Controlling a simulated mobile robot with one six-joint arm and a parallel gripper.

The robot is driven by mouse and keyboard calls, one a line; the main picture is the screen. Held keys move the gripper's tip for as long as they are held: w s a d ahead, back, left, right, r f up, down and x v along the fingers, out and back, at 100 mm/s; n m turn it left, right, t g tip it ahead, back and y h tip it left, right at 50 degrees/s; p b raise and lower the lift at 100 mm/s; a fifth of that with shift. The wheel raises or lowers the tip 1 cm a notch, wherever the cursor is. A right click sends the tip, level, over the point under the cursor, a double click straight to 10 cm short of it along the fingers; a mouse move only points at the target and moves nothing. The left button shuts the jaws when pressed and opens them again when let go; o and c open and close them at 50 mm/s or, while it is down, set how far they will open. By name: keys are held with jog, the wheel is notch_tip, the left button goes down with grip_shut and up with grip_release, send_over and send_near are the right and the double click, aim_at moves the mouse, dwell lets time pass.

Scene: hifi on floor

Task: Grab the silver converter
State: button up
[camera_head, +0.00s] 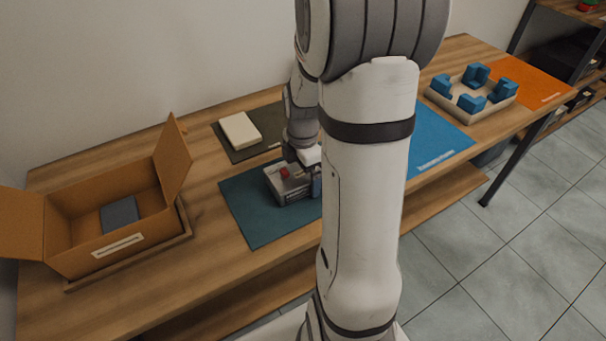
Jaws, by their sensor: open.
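A silver box-shaped device with a red knob on top, which looks like the silver converter (288,190), lies on the teal mat (254,226) near the middle of the table. My gripper (307,171) is open, low over the device's right end. The gripper is partly hidden by my upright arm link, so I cannot tell whether its fingers touch the device or straddle it. The device's right end is also partly covered.
An open cardboard box (68,258) holding a dark block (120,214) stands at the left. A cream block (240,131) sits on a dark mat behind. A tray with blue corner pieces (471,103) stands at right. Bare wood (203,250) lies between box and teal mat.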

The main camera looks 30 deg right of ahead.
jog(key=shift+r, duration=0.1)
jog(key=c, duration=1.5)
